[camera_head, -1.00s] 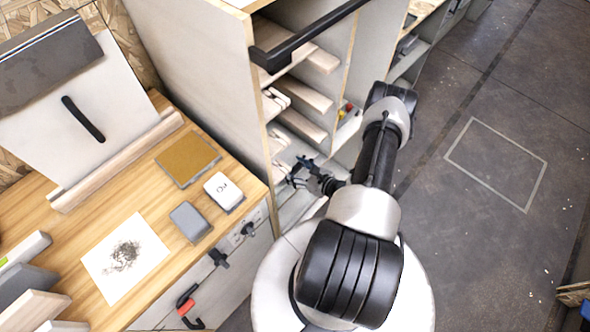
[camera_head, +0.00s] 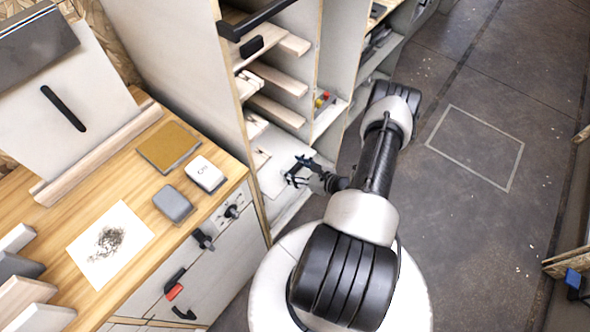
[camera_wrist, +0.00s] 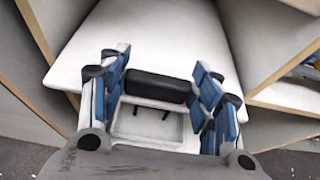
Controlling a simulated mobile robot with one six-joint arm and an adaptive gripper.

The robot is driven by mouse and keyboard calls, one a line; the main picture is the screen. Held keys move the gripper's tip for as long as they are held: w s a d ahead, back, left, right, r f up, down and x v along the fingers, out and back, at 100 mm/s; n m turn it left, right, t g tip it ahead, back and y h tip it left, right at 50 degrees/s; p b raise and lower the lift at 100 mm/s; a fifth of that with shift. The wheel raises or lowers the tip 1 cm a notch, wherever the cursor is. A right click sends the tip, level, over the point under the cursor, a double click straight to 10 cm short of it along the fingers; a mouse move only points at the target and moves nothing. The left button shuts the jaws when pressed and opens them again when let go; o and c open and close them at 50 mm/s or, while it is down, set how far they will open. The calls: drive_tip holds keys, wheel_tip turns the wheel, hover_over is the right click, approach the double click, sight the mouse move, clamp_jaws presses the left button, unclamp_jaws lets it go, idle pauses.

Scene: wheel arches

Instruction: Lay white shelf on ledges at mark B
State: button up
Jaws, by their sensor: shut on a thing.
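The white shelf (camera_head: 278,180) is a flat white board at the open front of the tall cabinet, low down in the head view. It fills the middle of the wrist view (camera_wrist: 150,40), reaching away between the side walls. My gripper (camera_head: 298,173) is at its front end. In the wrist view the blue-padded fingers (camera_wrist: 160,100) stand either side of a black handle (camera_wrist: 158,87) on the board and are shut on it. Pale wooden ledges (camera_head: 276,109) run along the cabinet's inside walls above the board. Whether the board touches any ledge is hidden. I cannot read mark B.
The wooden bench (camera_head: 140,188) stands left of the cabinet, with a white eraser-like block (camera_head: 205,174), a grey block (camera_head: 173,204) and a leaning white panel with a black handle (camera_head: 95,110). A black bar (camera_head: 258,18) crosses the cabinet's upper front.

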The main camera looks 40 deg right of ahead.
drive_tip(key=o, duration=1.4)
drive_tip(key=v, duration=1.2)
drive_tip(key=shift+w, duration=0.1)
